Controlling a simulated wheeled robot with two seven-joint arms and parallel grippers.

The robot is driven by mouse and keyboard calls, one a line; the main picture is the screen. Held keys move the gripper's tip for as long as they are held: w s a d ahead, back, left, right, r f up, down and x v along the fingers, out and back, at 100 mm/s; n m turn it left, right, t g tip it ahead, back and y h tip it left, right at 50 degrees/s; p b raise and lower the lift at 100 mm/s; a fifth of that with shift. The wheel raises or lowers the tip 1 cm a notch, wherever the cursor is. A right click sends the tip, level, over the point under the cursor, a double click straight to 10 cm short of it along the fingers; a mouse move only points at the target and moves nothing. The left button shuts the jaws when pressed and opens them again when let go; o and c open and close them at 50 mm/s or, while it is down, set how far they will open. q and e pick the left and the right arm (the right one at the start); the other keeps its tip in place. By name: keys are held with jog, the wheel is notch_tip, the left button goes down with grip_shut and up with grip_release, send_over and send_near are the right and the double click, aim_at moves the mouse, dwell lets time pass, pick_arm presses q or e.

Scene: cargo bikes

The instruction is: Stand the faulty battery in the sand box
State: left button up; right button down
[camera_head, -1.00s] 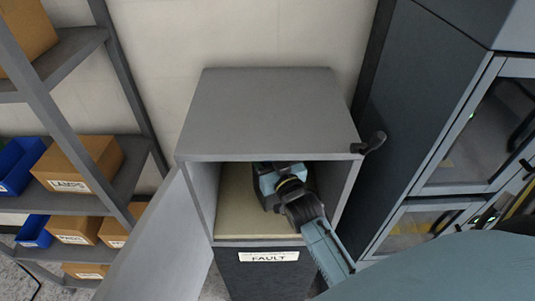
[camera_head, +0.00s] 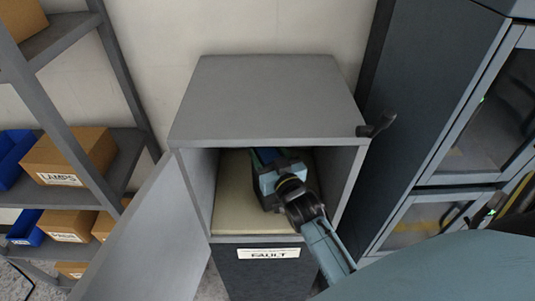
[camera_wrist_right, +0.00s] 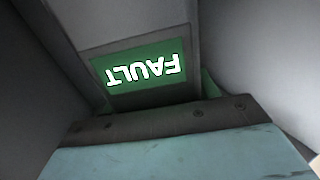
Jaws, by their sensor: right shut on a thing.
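The sand box is a grey open-fronted cabinet (camera_head: 265,95) with a FAULT label (camera_head: 268,254) below its opening and pale sand (camera_head: 232,205) on its floor. My right gripper (camera_head: 268,178) reaches inside, to the right of the opening's middle. In the right wrist view it is shut on the faulty battery (camera_wrist_right: 190,35), a grey block with a green FAULT label (camera_wrist_right: 145,68) that reads upside down there. In the head view the battery is mostly hidden behind the gripper and under the roof. I cannot tell whether it touches the sand. My left gripper is not in view.
The box's door (camera_head: 145,235) hangs open to the left. A black handle (camera_head: 377,125) juts out at the box's right front. A shelf rack (camera_head: 125,165) with cartons and blue bins stands at left. A dark cabinet (camera_head: 420,110) stands close at right.

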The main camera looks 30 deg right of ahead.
jog(key=shift+r, duration=0.2)
jog(key=c, duration=0.9)
grip_release()
jog(key=shift+f, duration=0.35)
jog(key=o, duration=0.5)
jog(key=shift+r, duration=0.25)
jog(key=s, duration=0.4)
jog(key=s+a, duration=0.1)
jog(key=s, duration=0.3)
jog(key=s+a, duration=0.1)
jog(key=s, duration=0.3)
jog(key=shift+f, duration=0.1)
